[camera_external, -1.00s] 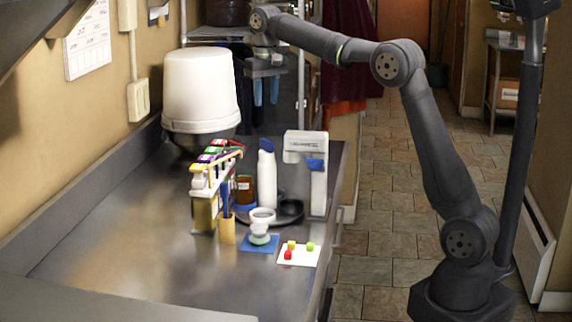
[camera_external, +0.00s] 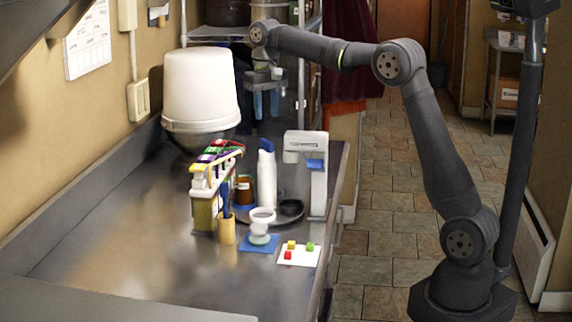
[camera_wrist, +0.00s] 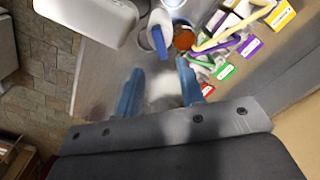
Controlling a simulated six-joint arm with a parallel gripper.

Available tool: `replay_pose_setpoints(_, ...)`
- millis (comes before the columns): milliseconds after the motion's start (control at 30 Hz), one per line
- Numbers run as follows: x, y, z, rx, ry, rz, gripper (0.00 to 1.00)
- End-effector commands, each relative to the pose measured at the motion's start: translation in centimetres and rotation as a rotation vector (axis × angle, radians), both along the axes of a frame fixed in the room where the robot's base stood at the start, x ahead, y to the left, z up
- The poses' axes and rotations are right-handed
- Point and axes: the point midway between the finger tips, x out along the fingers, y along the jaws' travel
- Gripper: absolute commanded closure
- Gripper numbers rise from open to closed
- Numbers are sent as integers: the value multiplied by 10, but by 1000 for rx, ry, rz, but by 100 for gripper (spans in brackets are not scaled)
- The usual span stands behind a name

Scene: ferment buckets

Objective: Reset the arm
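My gripper (camera_external: 266,103) hangs above the far end of the steel counter, behind the bottle group in the external view. Its two blue fingers point down, stand apart and hold nothing. In the wrist view my gripper (camera_wrist: 157,97) also shows with its fingers spread and only a blurred pale patch between them. My arm reaches in from the right, raised clear of the counter.
A big white bucket (camera_external: 200,85) stands at the back left of the counter (camera_external: 120,235). Near my gripper are a white bottle (camera_external: 267,180), a white dispenser (camera_external: 318,190) and a rack of coloured-cap items (camera_external: 207,180). The front left is clear.

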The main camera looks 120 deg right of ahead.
Motion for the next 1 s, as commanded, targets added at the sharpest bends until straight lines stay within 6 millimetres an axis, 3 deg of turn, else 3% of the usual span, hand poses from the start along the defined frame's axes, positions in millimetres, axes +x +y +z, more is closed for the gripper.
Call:
replay_pose_setpoints(433, 0, 1, -91, 4, 1, 0, 65)
replay_pose_setpoints(1000, 0, 0, -87, 0, 0, 465, 65)
